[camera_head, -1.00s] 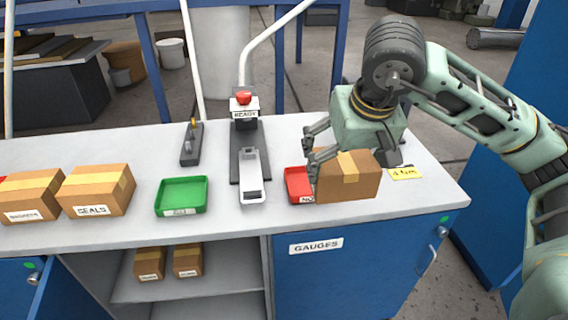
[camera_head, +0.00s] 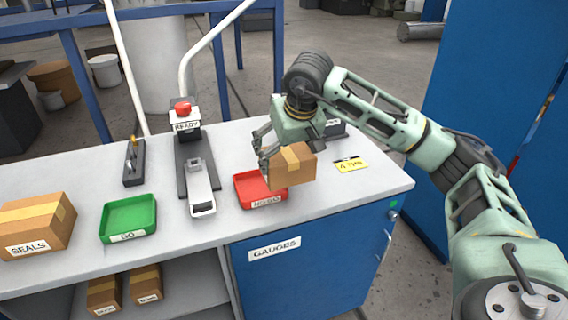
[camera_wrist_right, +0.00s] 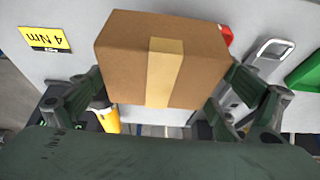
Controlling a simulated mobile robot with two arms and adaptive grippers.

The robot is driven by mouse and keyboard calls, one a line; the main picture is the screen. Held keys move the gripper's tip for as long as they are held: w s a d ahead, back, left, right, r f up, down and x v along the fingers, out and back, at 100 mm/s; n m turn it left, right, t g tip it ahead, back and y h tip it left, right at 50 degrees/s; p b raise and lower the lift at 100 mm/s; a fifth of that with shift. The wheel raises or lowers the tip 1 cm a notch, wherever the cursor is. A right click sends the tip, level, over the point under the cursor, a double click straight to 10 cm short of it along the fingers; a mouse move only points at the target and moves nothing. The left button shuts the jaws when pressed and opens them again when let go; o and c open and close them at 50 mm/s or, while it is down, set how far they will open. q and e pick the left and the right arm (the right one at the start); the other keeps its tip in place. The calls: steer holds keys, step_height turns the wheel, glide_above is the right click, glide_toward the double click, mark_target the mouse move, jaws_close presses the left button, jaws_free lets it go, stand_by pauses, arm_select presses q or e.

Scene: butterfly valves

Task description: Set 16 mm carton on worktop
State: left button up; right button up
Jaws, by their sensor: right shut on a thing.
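A brown carton (camera_head: 291,170) with a tan tape strip is held in my right gripper (camera_head: 266,150), at the right part of the worktop (camera_head: 342,190). In the right wrist view the carton (camera_wrist_right: 125,65) sits between the two fingers, one on each side. No label shows on its visible faces, so I cannot read its size. In the head view it overlaps the right part of the red tray; it looks slightly tilted, and I cannot tell its exact height above the top. My left gripper is out of view.
A red tray (camera_head: 259,204) lies beside and partly behind the carton. A yellow "4 Nm" tag (camera_head: 350,164) lies to the right. A gauge stand (camera_head: 201,187), green GO tray (camera_head: 129,217) and SEALS carton (camera_head: 37,226) are left. The front right worktop is clear.

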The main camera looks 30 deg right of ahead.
steer(key=shift+w, duration=0.3)
steer(key=shift+s+f, duration=0.15)
steer(key=shift+f, duration=0.2)
steer(key=x, duration=0.4)
steer(key=shift+s+a+p, duration=0.1)
steer(key=shift+a+p, duration=0.1)
steer(key=shift+p, duration=0.2)
steer(key=shift+s+r, duration=0.1)
steer(key=shift+s, duration=0.25)
steer(key=o, duration=1.8)
steer(key=shift+f, duration=0.4)
steer(key=shift+c, duration=0.2)
steer(key=shift+s+r, duration=0.1)
